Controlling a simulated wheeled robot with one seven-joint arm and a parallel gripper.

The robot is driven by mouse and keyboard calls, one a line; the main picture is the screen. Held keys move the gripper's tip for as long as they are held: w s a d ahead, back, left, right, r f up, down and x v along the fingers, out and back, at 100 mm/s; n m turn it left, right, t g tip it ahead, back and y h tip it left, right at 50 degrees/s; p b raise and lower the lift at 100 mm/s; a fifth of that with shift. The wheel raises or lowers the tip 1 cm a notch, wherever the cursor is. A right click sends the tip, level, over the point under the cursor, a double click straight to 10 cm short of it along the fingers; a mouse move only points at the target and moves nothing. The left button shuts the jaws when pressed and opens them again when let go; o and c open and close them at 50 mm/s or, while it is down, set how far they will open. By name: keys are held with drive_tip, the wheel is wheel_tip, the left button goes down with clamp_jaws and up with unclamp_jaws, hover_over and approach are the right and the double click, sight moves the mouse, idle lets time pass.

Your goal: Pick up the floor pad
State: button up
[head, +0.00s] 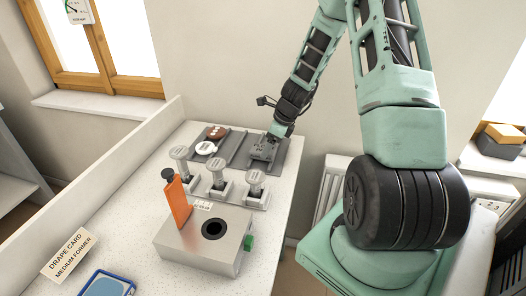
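My gripper (271,139) points down over the right part of a grey sectioned tray (238,148) at the back of the counter. It is small in the picture, and its finger opening cannot be made out. A grey block-like piece (262,151) lies in the tray right under the gripper; whether they touch is unclear. In the left part of the tray lie a white round piece (206,148) and a reddish-brown piece with pale spots (216,132). No piece is readably labelled as the floor pad, so I cannot tell which one it is.
Several knobbed pieces (217,181) stand in a grey rack before the tray. Nearer is a metal box (205,243) with a round dark hole and an orange upright plate (179,203). A drape card (70,255) and a blue-framed tablet (107,285) lie front left.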

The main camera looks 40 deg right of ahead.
drive_tip(key=shift+x, duration=1.35)
drive_tip(key=c, duration=1)
drive_tip(key=shift+w+r, duration=0.1)
wheel_tip(320, 180, up, 10)
drive_tip(key=shift+f, duration=0.1)
drive_tip(key=shift+o, duration=0.2)
